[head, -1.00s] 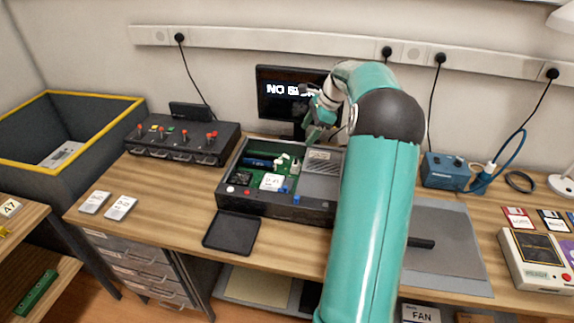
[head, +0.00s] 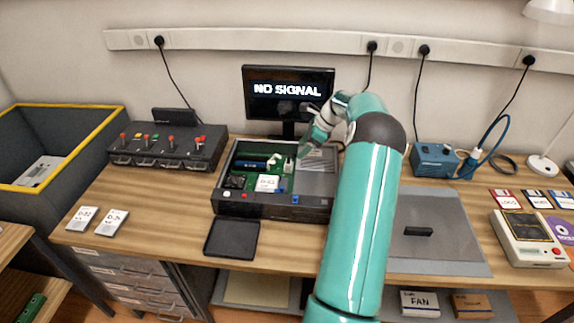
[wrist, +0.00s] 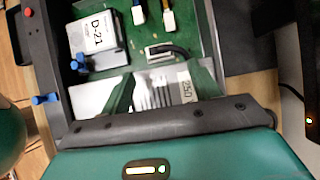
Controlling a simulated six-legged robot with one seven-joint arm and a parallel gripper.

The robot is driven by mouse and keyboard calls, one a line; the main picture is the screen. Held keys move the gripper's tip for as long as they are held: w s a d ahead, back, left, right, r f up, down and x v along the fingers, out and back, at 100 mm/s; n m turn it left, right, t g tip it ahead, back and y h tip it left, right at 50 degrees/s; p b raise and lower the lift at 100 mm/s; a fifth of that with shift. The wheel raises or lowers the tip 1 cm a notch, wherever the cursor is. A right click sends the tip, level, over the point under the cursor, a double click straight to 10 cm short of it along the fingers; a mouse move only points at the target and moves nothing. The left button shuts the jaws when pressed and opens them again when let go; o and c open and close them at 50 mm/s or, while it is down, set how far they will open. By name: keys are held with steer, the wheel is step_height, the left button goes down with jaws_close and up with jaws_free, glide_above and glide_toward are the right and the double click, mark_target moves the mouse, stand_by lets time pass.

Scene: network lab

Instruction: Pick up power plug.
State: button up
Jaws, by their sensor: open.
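An open black computer case (head: 270,206) with a green circuit board stands on the bench. My gripper (head: 303,150) is over its back part, pointing down, and its green fingers are spread and empty. In the wrist view the gripper (wrist: 163,88) has its fingers on either side of a white ribbed part (wrist: 155,92), beside a label reading 250. A blue-and-white connector (wrist: 139,13) and a yellow-and-white connector (wrist: 168,18) are farther off. I cannot tell which of these is the power plug.
A monitor (head: 288,112) reading NO SIGNAL stands behind the case. A black switch panel (head: 168,148) is at left, a blue box (head: 435,160) at right. Black plugs sit in the wall strip (head: 270,42). A black tray (head: 232,237) lies in front of the case.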

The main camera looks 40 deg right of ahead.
mark_target(288, 161)
steer(key=x, duration=0.7)
steer(key=shift+w+a+f, duration=0.2)
steer(key=shift+a+f, duration=0.1)
steer(key=c, duration=1.3)
steer(key=shift+r, duration=0.2)
